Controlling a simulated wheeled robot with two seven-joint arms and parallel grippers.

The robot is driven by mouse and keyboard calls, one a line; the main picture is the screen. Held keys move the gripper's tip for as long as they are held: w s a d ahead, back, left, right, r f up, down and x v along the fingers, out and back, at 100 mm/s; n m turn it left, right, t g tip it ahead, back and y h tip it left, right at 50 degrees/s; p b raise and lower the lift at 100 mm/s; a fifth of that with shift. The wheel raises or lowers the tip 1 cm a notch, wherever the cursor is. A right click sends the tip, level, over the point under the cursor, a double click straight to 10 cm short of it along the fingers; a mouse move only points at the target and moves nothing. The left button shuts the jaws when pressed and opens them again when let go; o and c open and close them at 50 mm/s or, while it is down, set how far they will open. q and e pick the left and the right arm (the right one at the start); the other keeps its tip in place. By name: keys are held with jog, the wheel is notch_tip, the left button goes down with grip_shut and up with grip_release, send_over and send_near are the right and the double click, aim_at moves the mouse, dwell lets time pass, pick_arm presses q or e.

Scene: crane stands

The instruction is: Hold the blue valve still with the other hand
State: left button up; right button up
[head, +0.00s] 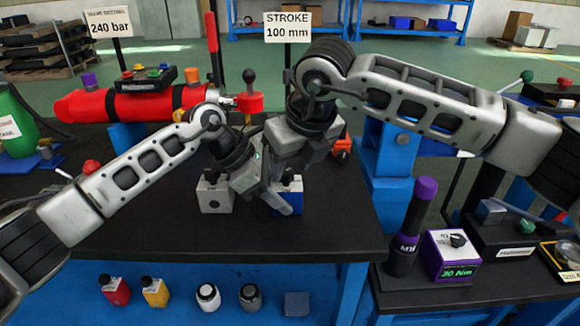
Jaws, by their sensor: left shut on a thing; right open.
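The blue valve (291,190) stands on the black tabletop near its front middle, mostly hidden behind my grippers. My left gripper (280,203) is low at the valve's left side and is shut on it. My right gripper (282,160) is open, just above and behind the blue valve, pointing down and left. How close its fingers are to the valve's top is hard to tell, as the two grippers overlap. A grey-white valve block (215,196) stands to the left, apart from the blue one.
A red cylinder (130,103) lies at the back left, with a black-knobbed lever (249,88) near its right end. A purple-topped tool (412,225) and a purple box (449,255) stand on the right bench. Several bottles stand on the blue lower shelf (70,290). The front-left tabletop is clear.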

jog(key=v, duration=0.6)
jog(key=shift+r, duration=0.25)
jog(key=shift+c, duration=0.3)
jog(key=shift+c, duration=1.1)
jog(key=w+f+n, duration=0.1)
jog(key=f+n, duration=0.1)
jog(key=w+a+f+n+g+y, duration=0.1)
jog(key=f+n, duration=0.1)
jog(key=f, duration=0.1)
jog(key=w+f+n, duration=0.1)
jog(key=f+n, duration=0.1)
jog(key=shift+a+f+g+y, duration=0.3)
jog(key=shift+a+f, duration=0.05)
jog(key=shift+f, duration=0.05)
jog(key=shift+s, duration=0.1)
jog(key=shift+c, duration=0.3)
